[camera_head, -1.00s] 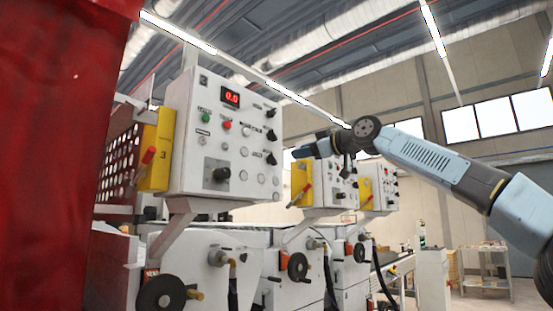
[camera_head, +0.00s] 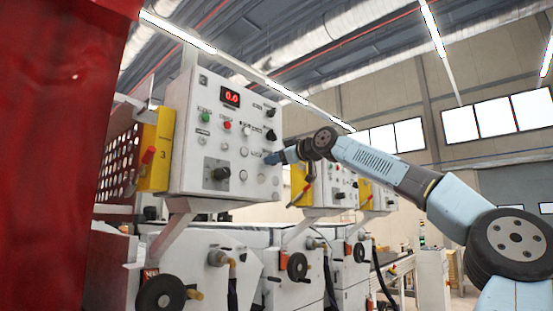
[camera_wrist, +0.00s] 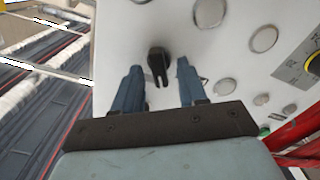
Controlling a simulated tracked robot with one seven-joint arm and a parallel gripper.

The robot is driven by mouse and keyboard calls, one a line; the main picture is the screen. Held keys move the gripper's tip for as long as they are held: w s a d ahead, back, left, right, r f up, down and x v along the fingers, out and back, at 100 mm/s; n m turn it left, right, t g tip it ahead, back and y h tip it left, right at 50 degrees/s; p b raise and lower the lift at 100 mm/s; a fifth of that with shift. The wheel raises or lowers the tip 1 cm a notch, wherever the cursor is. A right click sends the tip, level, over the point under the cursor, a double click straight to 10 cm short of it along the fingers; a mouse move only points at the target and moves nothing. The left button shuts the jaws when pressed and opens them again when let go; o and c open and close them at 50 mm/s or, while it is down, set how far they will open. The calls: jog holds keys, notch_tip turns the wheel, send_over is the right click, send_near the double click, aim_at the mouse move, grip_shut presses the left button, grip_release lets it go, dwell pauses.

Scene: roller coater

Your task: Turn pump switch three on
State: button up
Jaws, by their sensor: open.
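The near white control panel (camera_head: 205,145) carries a column of black switches along its right side. The upper switch (camera_head: 270,112) and the middle switch (camera_head: 270,135) show in the head view; the lowest is hidden behind my gripper (camera_head: 278,157), at the panel's lower right. In the wrist view, a black switch (camera_wrist: 158,62) stands on the white panel face between the two blue fingers of my gripper (camera_wrist: 156,72). The fingers are open on either side of it, with a gap on both sides. I cannot read which pump number this switch bears.
Round grey buttons (camera_wrist: 263,38) lie beside the switch. Two similar panels (camera_head: 335,185) stand behind my arm. A red surface (camera_head: 60,150) fills the left. Open room lies right.

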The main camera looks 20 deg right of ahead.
grip_shut()
dwell(0.4)
dwell(0.4)
jog(key=m, duration=1.1)
jog(key=shift+w+d+m, duration=0.15)
jog(key=shift+d+m, duration=0.2)
jog(key=shift+m, duration=0.05)
dwell(0.4)
grip_release()
